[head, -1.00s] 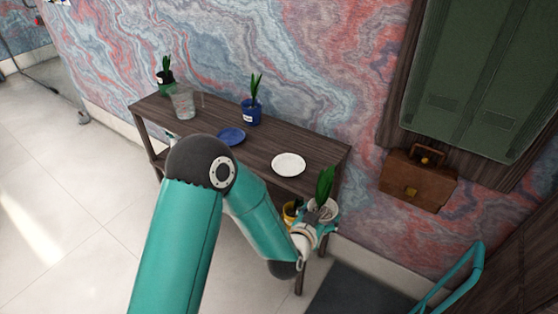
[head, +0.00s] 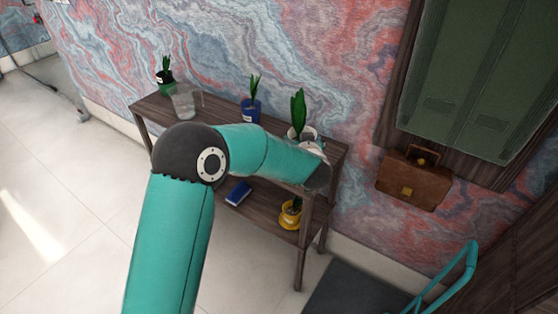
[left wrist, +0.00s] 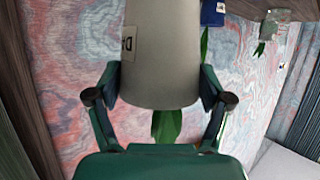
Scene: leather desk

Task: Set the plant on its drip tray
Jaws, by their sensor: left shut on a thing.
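The plant has tall green leaves (head: 297,108) and a white pot (head: 302,131). In the head view it is above the right end of the dark wooden shelf table. My left gripper is shut on the pot; in the left wrist view its two fingers (left wrist: 162,98) grip the pot's (left wrist: 160,60) sides. That view shows the pot upside down, with a label and green leaf below the rim. My arm hides the white and blue saucers in the head view, so I cannot tell the gap between pot and saucer. My right gripper is not in view.
On the table top (head: 220,111) stand a blue-potted plant (head: 250,110), a clear pitcher (head: 184,102) and a green-potted plant (head: 165,78). A yellow-potted plant (head: 291,213) and a blue book (head: 238,192) are on the lower shelf. A brown bag (head: 413,180) hangs at right.

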